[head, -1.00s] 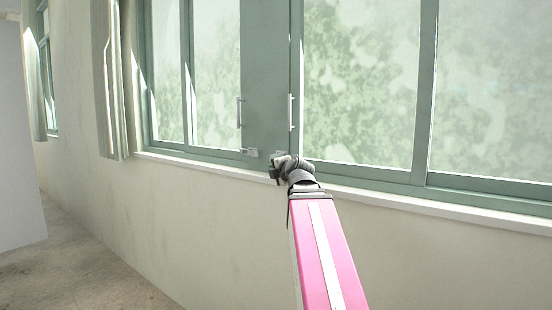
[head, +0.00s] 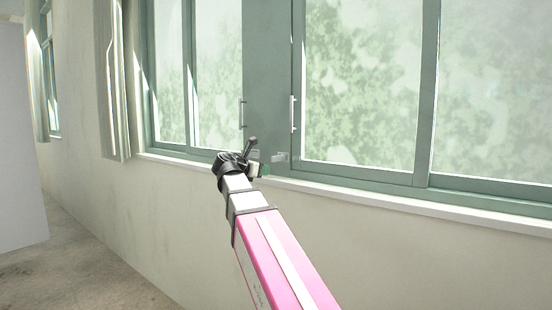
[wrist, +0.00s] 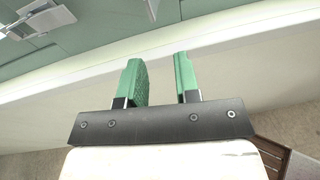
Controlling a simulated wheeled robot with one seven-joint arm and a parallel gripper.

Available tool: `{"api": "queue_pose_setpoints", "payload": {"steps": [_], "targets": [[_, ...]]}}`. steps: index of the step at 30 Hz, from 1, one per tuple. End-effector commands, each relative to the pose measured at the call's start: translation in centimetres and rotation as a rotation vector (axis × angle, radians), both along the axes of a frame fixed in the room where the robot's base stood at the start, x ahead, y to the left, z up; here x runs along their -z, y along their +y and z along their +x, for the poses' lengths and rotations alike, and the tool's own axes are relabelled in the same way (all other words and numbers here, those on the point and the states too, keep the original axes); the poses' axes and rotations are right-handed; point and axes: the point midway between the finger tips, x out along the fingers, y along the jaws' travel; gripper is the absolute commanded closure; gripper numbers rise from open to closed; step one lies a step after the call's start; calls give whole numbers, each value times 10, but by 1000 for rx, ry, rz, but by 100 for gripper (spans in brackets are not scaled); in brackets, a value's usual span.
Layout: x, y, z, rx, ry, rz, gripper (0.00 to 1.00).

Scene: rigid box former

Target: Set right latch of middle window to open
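Two small silver latches sit low on the green frame between two windows in the head view: one on the left (head: 254,154), partly behind my gripper, and one on the right (head: 279,157). I cannot tell which is the task's latch. My gripper (head: 264,168) is just below and in front of them, apart from the right one. In the wrist view the green fingers of my gripper (wrist: 158,60) are spread with nothing between them. A silver latch (wrist: 42,18) shows at the upper left there, beyond the fingers.
White vertical handles stand above the latches, left (head: 242,113) and right (head: 292,114). A white sill (head: 400,200) runs below the windows along the wall. A gathered curtain (head: 115,80) hangs at the left. Floor (head: 85,280) is clear at lower left.

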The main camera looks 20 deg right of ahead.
Motion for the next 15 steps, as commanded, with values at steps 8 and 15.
{"api": "queue_pose_setpoints", "payload": {"steps": [8,15], "targets": [[-35,26,-4,114,-56,-203,70],[-38,14,1,126,-63,-222,70]]}}
